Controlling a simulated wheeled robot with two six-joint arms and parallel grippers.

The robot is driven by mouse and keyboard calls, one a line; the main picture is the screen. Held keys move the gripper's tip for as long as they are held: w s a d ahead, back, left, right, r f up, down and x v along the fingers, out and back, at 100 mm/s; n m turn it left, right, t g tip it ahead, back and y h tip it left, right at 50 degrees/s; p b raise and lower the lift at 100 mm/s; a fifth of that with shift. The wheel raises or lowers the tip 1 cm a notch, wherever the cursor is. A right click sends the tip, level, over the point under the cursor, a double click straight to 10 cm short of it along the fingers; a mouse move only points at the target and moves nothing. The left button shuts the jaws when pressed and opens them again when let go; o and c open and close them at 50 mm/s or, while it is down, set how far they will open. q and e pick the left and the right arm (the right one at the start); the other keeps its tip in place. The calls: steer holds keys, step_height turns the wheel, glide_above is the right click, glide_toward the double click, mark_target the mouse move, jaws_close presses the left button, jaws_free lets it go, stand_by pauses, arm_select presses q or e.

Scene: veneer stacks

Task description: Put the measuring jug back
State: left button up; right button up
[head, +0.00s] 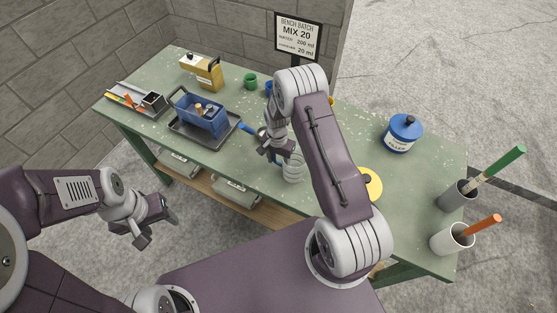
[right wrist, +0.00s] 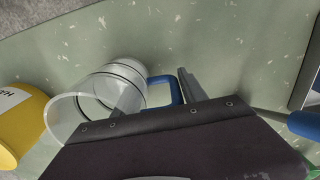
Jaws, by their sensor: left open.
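The clear measuring jug (head: 292,168) stands on the green bench, partly hidden behind my right arm in the head view. In the right wrist view the jug (right wrist: 72,112) shows its open rim, dark rings and a blue handle (right wrist: 167,88). My right gripper (head: 273,152) is low over the bench beside the jug. In the right wrist view a grey finger (right wrist: 190,86) is close to the handle; I cannot tell whether it touches or whether the jaws are closed. My left gripper (head: 155,231) is open and empty, in front of the bench's left part.
A dark tray (head: 177,131) holds a blue basket (head: 201,115); a blue-handled tool (head: 247,128) lies beside it. A yellow container (head: 371,184), a blue-lidded filler tub (head: 402,135) and two cups (head: 452,237) with brushes stand right. A sign (head: 297,36) stands behind.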

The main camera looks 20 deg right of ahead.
steer(key=shift+o, duration=1.1)
